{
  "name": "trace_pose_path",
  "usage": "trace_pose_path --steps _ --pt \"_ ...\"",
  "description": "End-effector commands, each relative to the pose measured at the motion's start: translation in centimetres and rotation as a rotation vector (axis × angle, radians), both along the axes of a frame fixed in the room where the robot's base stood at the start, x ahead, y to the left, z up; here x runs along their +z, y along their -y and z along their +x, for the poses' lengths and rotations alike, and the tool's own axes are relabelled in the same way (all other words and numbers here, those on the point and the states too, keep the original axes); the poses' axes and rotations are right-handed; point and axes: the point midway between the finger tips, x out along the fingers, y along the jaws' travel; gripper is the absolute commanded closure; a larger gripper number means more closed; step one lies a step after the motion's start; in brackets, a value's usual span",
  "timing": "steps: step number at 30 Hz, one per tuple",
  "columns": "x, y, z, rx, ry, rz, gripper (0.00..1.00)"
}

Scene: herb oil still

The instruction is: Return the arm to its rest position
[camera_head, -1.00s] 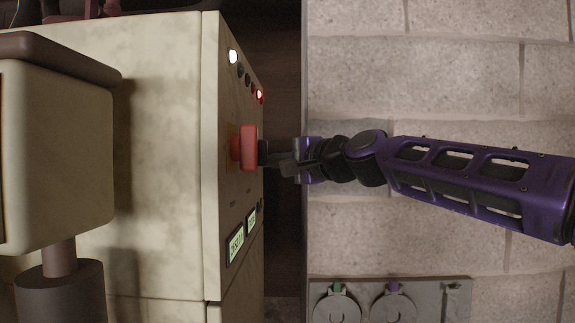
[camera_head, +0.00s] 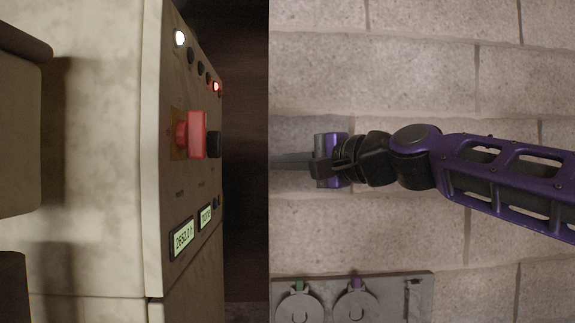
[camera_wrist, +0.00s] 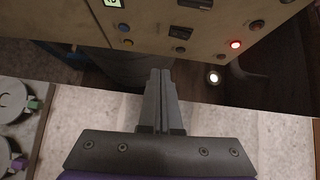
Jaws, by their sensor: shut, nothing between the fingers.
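My arm (camera_head: 500,180), purple and black, reaches in from the right in the head view, in front of the stone-block wall. My gripper (camera_head: 275,162) points left toward the cabinet's control panel and is apart from it. In the wrist view my gripper (camera_wrist: 160,75) shows its two grey fingers pressed together with nothing between them. The panel shows beyond the fingertips there. A big red button (camera_head: 197,135) stands out from the panel, left of the gripper in the head view, with a clear gap between them.
The cream cabinet (camera_head: 95,120) fills the left, with a lit white lamp (camera_head: 180,38), a lit red lamp (camera_head: 215,87) and a display (camera_head: 183,239). A grey socket plate (camera_head: 395,300) with round covers is at the bottom. A dark gap (camera_head: 245,230) separates cabinet and wall.

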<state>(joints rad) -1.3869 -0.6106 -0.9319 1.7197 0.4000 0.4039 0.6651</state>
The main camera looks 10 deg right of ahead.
Motion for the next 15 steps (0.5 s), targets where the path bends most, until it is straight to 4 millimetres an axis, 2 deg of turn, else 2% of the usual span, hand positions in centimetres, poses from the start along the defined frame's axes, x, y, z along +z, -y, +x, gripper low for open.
trace_pose_path --steps 5,15 --pt "-0.05 0.57 -0.69 0.0 0.001 -0.001 1.0" --pt "-0.06 0.6 -0.73 0.001 0.001 -0.001 1.0"
